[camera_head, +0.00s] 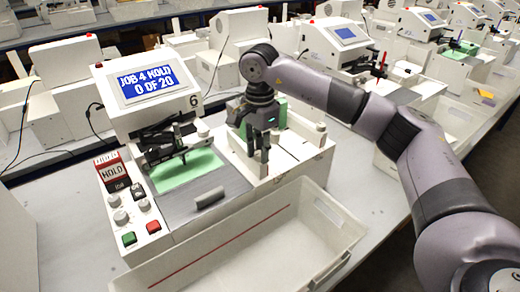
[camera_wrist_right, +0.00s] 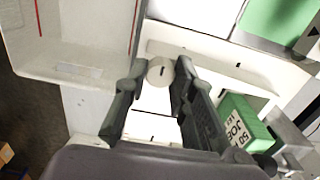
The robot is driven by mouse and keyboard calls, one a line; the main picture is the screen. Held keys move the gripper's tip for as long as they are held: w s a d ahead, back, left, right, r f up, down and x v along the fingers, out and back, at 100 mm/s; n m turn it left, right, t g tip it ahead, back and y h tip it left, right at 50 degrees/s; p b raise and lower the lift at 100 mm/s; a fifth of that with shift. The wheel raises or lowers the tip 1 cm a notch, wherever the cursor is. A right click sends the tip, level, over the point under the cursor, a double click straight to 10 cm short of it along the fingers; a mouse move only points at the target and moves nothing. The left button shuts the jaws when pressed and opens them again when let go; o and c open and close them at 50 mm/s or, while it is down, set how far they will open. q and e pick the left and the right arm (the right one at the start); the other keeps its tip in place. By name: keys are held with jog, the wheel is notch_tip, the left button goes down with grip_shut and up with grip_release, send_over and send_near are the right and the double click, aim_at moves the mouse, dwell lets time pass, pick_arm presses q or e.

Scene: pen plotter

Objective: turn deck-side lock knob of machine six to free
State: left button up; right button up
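Machine six (camera_head: 153,95) shows "JOB 4 HOLD 0 OF 20" on its screen and a 6 below it. My right gripper (camera_head: 257,156) points down over the white deck at the machine's right side. In the right wrist view, my right gripper (camera_wrist_right: 161,68) is open, with a finger on each side of a small round white knob (camera_wrist_right: 159,75) with a dark line on top. I cannot tell whether the fingers touch it. The head view does not show this knob clearly behind the gripper. My left gripper is not in view.
A white tray (camera_head: 325,216) stands in front of the machine. A green block (camera_wrist_right: 243,123) with a printed label sits close to the fingers. The left panel has several grey knobs (camera_head: 120,216), a green button (camera_head: 129,239) and a red button (camera_head: 153,227). Other machines stand behind.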

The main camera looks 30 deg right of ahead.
aim_at(259, 153)
jog(key=o, duration=0.5)
jog(key=shift+c, duration=0.2)
notch_tip(259, 153, up, 12)
dwell(0.4)
